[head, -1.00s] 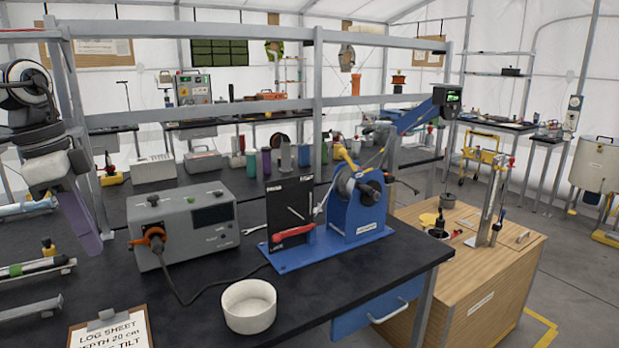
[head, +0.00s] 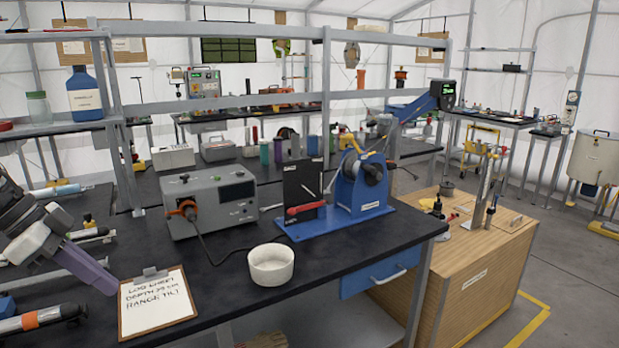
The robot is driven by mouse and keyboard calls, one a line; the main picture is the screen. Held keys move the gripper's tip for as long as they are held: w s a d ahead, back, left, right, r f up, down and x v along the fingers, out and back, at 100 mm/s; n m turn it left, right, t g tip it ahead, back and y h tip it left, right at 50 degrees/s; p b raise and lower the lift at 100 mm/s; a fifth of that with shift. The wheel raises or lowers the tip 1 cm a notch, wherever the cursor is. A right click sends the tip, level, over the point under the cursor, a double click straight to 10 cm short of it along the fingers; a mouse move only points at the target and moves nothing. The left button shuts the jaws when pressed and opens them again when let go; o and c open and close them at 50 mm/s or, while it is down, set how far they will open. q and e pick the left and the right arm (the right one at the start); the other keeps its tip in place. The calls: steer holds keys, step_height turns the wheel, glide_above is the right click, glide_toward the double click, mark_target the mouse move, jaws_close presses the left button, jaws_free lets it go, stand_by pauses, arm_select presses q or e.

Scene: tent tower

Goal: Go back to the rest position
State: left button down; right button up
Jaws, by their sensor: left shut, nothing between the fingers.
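My left gripper (head: 110,288) comes in at the left edge of the head view, its purple fingers pointing down to the right. It is shut and empty. Its tip shows close to the left edge of the clipboard with the log sheet (head: 157,303); I cannot tell its height above the bench. My right gripper is out of view.
The black bench (head: 225,270) carries a grey instrument box (head: 212,205) with a cable, a white bowl (head: 271,264) and a blue winch (head: 361,185). Probes lie at the left near my arm. A wooden cabinet (head: 480,265) stands right, with open floor beyond.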

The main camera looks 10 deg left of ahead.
arm_select(q)
steer(key=s+d+f+n+t, duration=0.1)
steer(key=s+f+n+t, duration=0.15)
steer(key=f, duration=0.65)
steer(key=s+d+f+n+t+y, duration=0.1)
steer(key=s+d+f+t, duration=0.2)
steer(key=f, duration=0.6)
steer(key=s+f+n+t, duration=0.2)
steer(key=s+f+t, duration=0.15)
steer(key=f, duration=0.65)
steer(key=s+d+f+n+g, duration=0.1)
steer(key=s+d+f, duration=0.2)
steer(key=d, duration=0.4)
steer(key=s+d+f+n+g+y, duration=0.1)
steer(key=s+d+f, duration=0.3)
steer(key=d, duration=0.4)
steer(key=s+d+f+n+g+y, duration=0.1)
steer(key=s+d+f, duration=0.3)
steer(key=d, duration=0.3)
steer(key=shift+d+g, duration=0.4)
steer(key=shift+n, duration=0.25)
